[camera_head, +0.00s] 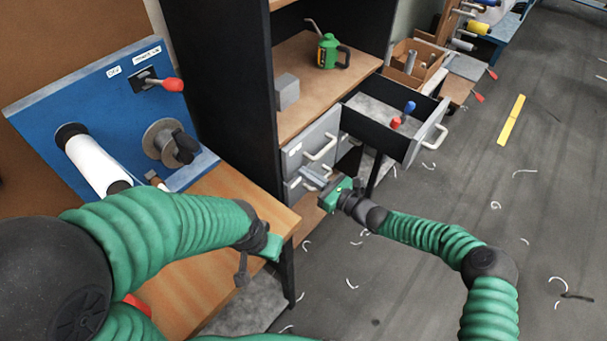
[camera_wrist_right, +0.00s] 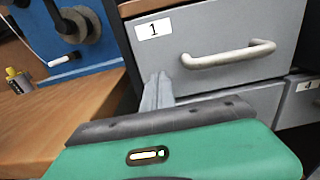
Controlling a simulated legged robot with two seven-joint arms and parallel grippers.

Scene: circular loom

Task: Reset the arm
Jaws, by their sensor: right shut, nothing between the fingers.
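My right gripper (camera_head: 316,180) is shut and empty, in front of the grey drawers under the shelf. In the right wrist view its fingers (camera_wrist_right: 157,92) are together, pointing at the drawer front labelled 1 (camera_wrist_right: 210,55), left of its pale handle. Whether they touch the front I cannot tell. My left gripper (camera_head: 258,256) hangs above the front edge of the wooden table; its fingers do not show clearly enough to tell open from shut.
An open drawer (camera_head: 372,128) juts out at the right, holding a red and a blue item. A green oil can (camera_head: 329,52) stands on the shelf. A blue panel (camera_head: 45,115) with a red-handled switch stands at left. The floor at right has scattered pale scraps.

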